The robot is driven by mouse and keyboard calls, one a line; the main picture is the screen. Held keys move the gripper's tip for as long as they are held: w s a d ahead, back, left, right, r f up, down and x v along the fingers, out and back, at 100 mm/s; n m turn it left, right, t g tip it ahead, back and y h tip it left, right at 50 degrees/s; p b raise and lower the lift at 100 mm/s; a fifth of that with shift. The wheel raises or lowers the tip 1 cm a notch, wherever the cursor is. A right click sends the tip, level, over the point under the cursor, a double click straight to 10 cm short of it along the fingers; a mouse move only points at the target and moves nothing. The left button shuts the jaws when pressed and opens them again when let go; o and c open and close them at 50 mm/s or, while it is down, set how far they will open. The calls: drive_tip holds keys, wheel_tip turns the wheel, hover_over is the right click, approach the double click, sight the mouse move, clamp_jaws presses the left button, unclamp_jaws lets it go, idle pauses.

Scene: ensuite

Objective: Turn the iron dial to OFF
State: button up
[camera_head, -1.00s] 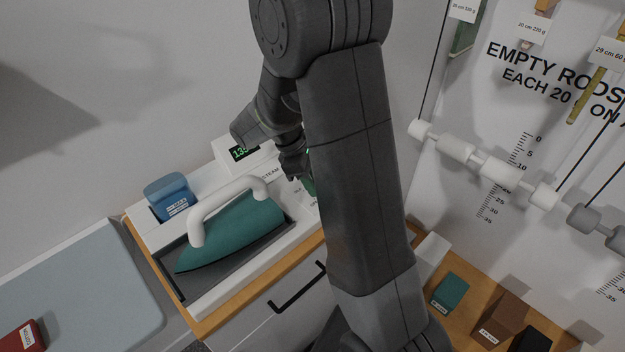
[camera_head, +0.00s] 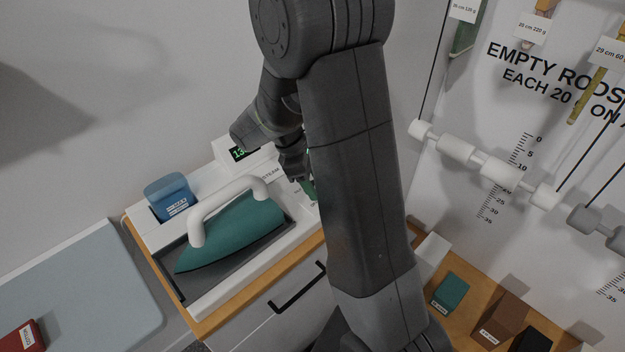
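The iron (camera_head: 235,232) is teal with a white handle (camera_head: 226,207) and lies in a dark tray on the white station (camera_head: 211,301). A small display with green digits (camera_head: 238,153) stands at the back of the station, partly covered by my arm. My gripper (camera_head: 300,178) points down at the station's right end, near the printed labels. A small teal-green part (camera_head: 309,188) shows just beside the gripper; I cannot tell whether it is the dial. The fingertips are small and partly hidden by my arm, so their opening and any contact are unclear.
A blue labelled block (camera_head: 169,196) sits at the station's back left. A drawer handle (camera_head: 298,288) is at the front. An ironing board (camera_head: 80,290) with a red block (camera_head: 22,338) is at left. Teal (camera_head: 449,291) and brown (camera_head: 499,322) blocks are at right.

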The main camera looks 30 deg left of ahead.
drive_tip(key=v, duration=1.3)
drive_tip(key=shift+r, duration=0.35)
drive_tip(key=x, duration=1.3)
drive_tip(key=shift+f, duration=0.4)
drive_tip(key=shift+r, duration=0.15)
